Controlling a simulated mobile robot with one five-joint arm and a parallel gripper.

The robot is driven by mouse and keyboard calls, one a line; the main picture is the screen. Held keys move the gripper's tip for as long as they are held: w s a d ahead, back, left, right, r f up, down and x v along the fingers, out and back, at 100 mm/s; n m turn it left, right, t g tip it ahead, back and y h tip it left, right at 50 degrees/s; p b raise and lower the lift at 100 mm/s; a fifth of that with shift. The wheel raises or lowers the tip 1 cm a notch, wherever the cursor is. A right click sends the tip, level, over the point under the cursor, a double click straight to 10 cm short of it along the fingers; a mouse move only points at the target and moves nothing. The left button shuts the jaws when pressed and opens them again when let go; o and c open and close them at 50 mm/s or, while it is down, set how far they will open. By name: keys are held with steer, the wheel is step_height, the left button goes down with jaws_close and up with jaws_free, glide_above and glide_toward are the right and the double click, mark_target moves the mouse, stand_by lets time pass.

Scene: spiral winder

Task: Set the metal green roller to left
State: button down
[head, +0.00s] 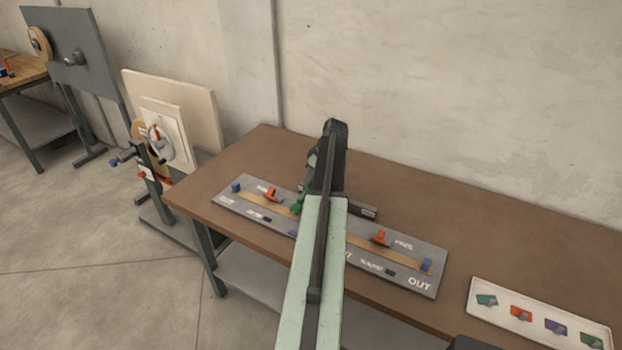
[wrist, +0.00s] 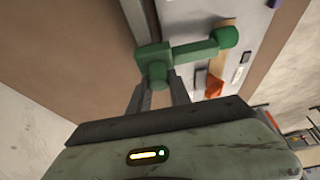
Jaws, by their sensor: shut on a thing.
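The green roller (wrist: 185,52) has a blocky body and an arm ending in a round knob in the wrist view. In the head view a small part of the green roller (head: 297,206) shows just left of my arm, which hides the rest and my fingertips. It is at the grey panel (head: 412,250) with a tan strip and white labels, one reading OUT. I cannot tell whether it touches the panel.
Orange-red pieces (head: 272,194) and (head: 381,238) sit on the panel, with blue blocks (head: 236,187) and (head: 427,265) near its ends. A white tray (head: 478,311) with coloured pictures lies at the right. The brown table (head: 520,235) is clear behind the panel.

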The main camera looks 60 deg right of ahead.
steer(key=shift+w+a, duration=0.2)
steer(key=shift+w, duration=0.1)
steer(key=c, duration=1.2)
jaws_free()
steer(key=shift+s+d, duration=0.15)
steer(key=p+v, duration=0.7)
steer(key=v, duration=0.1)
steer(key=shift+f, duration=0.1)
